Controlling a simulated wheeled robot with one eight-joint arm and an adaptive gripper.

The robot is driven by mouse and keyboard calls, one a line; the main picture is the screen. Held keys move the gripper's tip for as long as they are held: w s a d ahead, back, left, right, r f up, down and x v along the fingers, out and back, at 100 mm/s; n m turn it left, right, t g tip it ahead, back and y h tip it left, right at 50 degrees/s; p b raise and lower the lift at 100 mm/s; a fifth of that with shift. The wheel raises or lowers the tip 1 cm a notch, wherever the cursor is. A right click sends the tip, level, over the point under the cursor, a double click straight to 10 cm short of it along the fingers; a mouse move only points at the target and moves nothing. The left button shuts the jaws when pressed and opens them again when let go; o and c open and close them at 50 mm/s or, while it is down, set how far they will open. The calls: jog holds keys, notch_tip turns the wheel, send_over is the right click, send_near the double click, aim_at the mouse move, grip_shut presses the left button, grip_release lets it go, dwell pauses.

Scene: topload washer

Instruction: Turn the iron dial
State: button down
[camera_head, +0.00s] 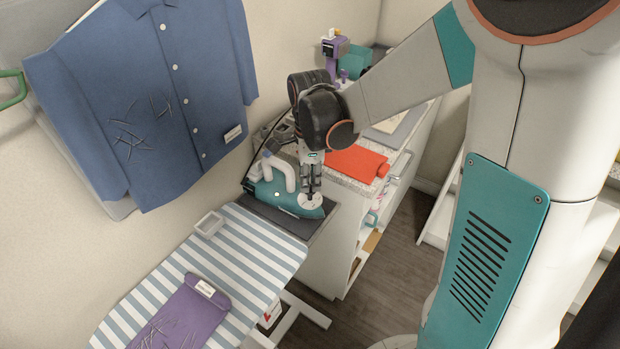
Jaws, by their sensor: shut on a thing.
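A teal iron (267,191) with a white handle stands on a dark rest at the far end of the striped ironing board. Its round white dial (310,201) is on the iron's right part. My gripper (311,193) points down over the iron, with its fingers at the dial. The fingers are shut on the dial and hide part of it. The exact turn of the dial is too small to tell.
The ironing board (255,240) carries a folded purple cloth (180,315) and a small grey tray (208,224). A blue shirt (150,90) hangs on the left wall. The floor (400,270) at right is clear.

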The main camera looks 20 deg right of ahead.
aim_at(310, 185)
jog(key=shift+m, duration=0.5)
jog(key=c, duration=1.7)
grip_release()
notch_tip(310, 185, up, 12)
jog(key=shift+s, duration=0.1)
